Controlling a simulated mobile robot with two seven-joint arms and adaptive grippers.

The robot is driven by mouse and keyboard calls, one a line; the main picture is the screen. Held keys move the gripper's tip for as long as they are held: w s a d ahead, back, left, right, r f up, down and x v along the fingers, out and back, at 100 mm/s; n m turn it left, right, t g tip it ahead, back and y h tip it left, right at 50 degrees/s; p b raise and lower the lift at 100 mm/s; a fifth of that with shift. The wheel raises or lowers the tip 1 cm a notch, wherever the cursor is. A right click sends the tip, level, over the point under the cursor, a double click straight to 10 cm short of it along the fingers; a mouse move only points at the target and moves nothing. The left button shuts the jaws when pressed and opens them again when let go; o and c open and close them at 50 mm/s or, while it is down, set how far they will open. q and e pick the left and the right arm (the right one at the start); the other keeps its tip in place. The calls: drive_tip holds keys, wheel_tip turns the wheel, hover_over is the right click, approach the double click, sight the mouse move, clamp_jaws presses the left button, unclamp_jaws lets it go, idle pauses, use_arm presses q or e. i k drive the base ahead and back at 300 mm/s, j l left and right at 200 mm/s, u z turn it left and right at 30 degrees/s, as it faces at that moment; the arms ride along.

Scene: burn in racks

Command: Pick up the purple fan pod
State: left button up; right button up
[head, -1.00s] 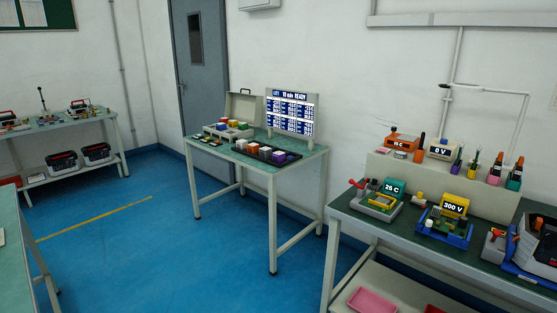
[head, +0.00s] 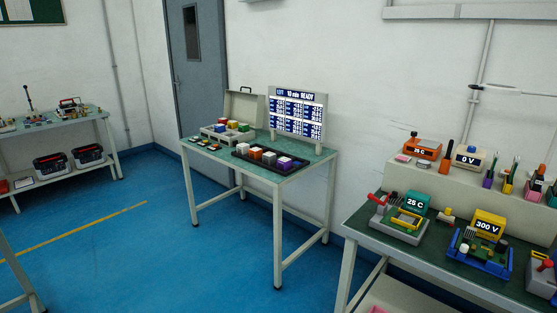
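A purple fan pod with a pale top (head: 284,164) sits at the right end of a black tray (head: 242,155) on the small green-topped table in the middle of the head view. Neither of my grippers is in view.
The table (head: 210,153) also holds an open case (head: 238,117) with coloured blocks and a display panel (head: 297,114). A bench (head: 450,255) with instruments stands at the right. Another table is at far left. Blue floor (head: 165,240) lies clear before the middle table.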

sight(284, 165)
drive_tip(key=i+j, duration=0.15)
drive_tip(key=i, duration=0.55)
drive_tip(key=i+j, duration=0.15)
drive_tip(key=i, duration=0.55)
